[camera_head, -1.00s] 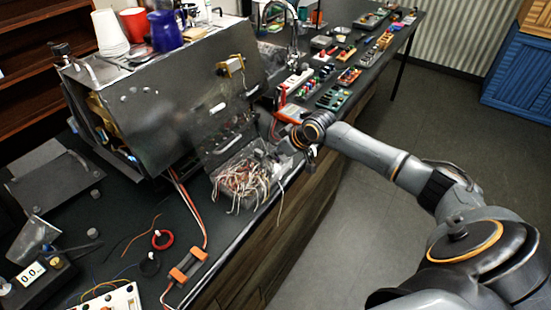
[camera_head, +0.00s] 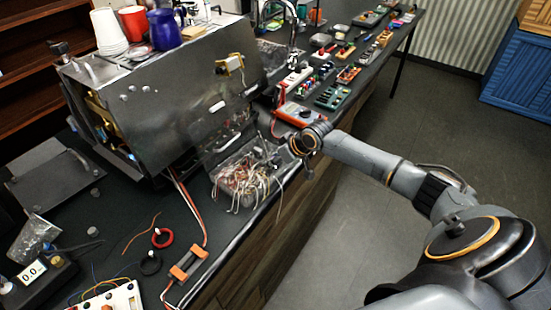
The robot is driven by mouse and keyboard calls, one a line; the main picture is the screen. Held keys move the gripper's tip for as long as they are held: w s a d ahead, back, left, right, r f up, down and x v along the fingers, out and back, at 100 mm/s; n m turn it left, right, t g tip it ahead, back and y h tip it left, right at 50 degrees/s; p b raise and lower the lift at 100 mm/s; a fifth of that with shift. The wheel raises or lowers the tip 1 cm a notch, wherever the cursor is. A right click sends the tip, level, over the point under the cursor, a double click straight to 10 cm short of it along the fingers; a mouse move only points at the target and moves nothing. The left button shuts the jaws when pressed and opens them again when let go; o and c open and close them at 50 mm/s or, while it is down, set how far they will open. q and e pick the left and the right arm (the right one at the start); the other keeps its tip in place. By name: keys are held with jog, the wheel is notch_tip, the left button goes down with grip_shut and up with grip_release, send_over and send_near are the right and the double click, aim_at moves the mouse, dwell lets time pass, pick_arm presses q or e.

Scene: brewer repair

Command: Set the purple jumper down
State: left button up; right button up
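A clear tray (camera_head: 222,185) full of tangled jumper wires (camera_head: 245,182) in white, red and brown sits at the bench's front edge, before the metal brewer (camera_head: 160,105). I cannot pick out a purple jumper; it may be hidden or too small to see. My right gripper (camera_head: 276,160) is over the right end of the tray, at or just above the wires. Its fingers are small and dark against the clutter, so I cannot tell whether they hold a wire. My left gripper is not in view.
Small boards and parts line the bench beyond. A red wire coil (camera_head: 162,238), an orange-ended tool (camera_head: 188,264) and a meter reading 0.0 (camera_head: 36,276) are at the near left. Some dark bench is bare between them.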

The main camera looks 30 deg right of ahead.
jog(key=shift+r, duration=0.25)
jog(key=shift+s+d+r, duration=0.15)
jog(key=shift+s, duration=0.05)
jog(key=b+v, duration=0.2)
jog(key=v, duration=0.9)
jog(key=shift+s, duration=0.2)
jog(key=shift+r, duration=0.1)
